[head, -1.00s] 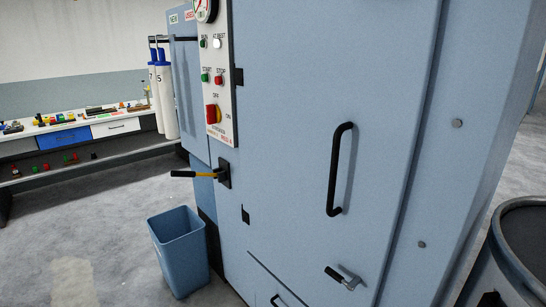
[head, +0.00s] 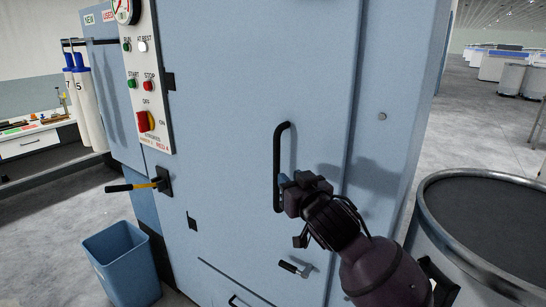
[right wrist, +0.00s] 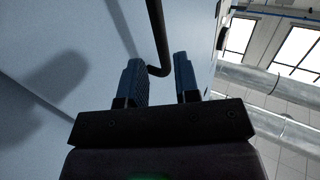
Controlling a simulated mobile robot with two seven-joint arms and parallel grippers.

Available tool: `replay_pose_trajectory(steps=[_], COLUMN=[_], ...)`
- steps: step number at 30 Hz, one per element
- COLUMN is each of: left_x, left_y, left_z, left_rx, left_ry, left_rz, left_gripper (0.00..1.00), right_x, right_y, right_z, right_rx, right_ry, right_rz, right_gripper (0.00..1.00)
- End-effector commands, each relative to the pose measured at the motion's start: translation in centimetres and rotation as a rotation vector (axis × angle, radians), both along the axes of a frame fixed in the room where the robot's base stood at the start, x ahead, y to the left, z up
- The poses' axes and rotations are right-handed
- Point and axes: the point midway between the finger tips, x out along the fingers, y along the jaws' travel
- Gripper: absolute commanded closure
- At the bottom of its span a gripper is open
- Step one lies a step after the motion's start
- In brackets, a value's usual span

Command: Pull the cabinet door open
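The cabinet door (head: 230,90) is a tall light-blue panel and looks closed in the head view. Its black vertical bar handle (head: 279,148) stands out from the door's right part. My right gripper (head: 285,181) is at the lower half of this handle, partly covering it. In the right wrist view the two blue fingers (right wrist: 158,62) are apart. The handle (right wrist: 156,30) comes down toward the gap between them, and its bent lower end shows there. I cannot tell whether either finger touches it. My left gripper is in neither view.
A small T-shaped latch (head: 294,269) sits below the handle. A control panel (head: 147,90), a yellow-and-black lever (head: 140,186) and a blue bin (head: 122,262) are at left. A dark-topped round drum (head: 490,220) stands close at right.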

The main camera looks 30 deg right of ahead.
Motion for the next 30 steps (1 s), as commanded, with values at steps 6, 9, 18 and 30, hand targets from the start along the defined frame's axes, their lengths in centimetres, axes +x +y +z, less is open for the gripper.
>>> replay_pose_trajectory(steps=[6, 9, 18, 30], left_x=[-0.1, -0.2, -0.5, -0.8], left_y=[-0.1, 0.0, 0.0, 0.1], left_z=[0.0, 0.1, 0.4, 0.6], left_rx=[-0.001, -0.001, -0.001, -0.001], left_ry=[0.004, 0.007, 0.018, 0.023], left_rz=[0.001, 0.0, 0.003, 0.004], left_gripper=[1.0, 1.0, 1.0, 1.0], right_x=[1.3, 2.7, 7.7, 10.6], right_y=[-0.3, -0.6, -1.6, -2.2], right_z=[0.9, 1.0, 1.0, 0.8], right_rx=[0.004, 0.002, 0.002, 0.004], right_ry=[-0.014, -0.014, -0.014, -0.012], right_rz=[-0.006, -0.006, -0.006, -0.005], right_gripper=[0.71, 0.71, 0.71, 0.71])
